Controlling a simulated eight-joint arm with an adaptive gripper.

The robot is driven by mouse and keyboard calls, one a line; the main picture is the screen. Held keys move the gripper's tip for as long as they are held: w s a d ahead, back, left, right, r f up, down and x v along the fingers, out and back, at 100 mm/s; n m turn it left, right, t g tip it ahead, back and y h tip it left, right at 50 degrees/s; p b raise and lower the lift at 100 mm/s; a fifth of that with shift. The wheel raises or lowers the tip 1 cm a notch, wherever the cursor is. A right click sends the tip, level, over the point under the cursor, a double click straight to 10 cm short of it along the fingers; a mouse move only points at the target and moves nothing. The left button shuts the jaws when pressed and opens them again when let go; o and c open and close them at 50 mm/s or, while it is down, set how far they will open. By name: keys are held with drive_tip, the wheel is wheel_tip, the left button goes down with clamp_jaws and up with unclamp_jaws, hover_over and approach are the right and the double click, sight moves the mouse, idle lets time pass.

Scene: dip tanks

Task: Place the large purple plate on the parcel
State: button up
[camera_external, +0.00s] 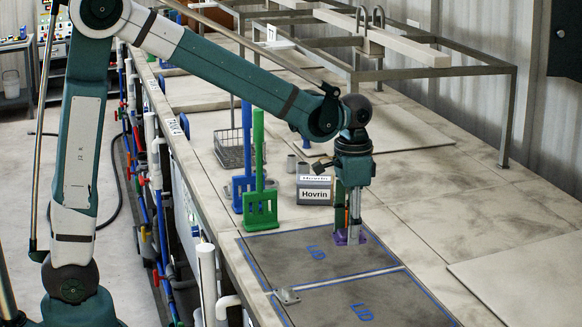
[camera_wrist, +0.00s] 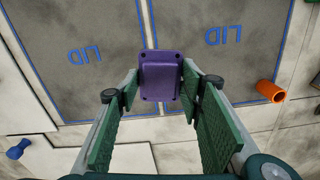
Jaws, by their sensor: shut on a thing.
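The purple plate (camera_wrist: 160,76) is a rounded square with small dark marks at its corners. My gripper (camera_wrist: 158,78) is shut on it, with a finger at its left and right edges. In the external view my gripper (camera_external: 348,232) points straight down and partly hides the plate (camera_external: 341,240). A grey box with a white "Hovrin" label (camera_external: 314,194), which looks like the parcel, stands behind and left of my gripper. It is not clear in the wrist view.
A green slotted paddle (camera_external: 260,208) and a blue one (camera_external: 238,190) stand upright left of the box, near a wire basket (camera_external: 230,155). An orange cylinder (camera_wrist: 270,91) lies right in the wrist view. A metal frame (camera_external: 440,72) stands behind.

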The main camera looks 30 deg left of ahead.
drive_tip(key=w+a+r, duration=0.2)
drive_tip(key=w+a, duration=0.1)
drive_tip(key=w, duration=0.6)
wheel_tip(320, 180, up, 5)
drive_tip(key=n, duration=0.2)
hover_over(315, 179)
drive_tip(key=shift+w, duration=0.1)
drive_tip(key=shift+f, duration=3.1)
drive_tip(key=shift+f+p, duration=0.4)
drive_tip(key=shift+f, duration=1.45)
drive_tip(key=shift+f, duration=0.1)
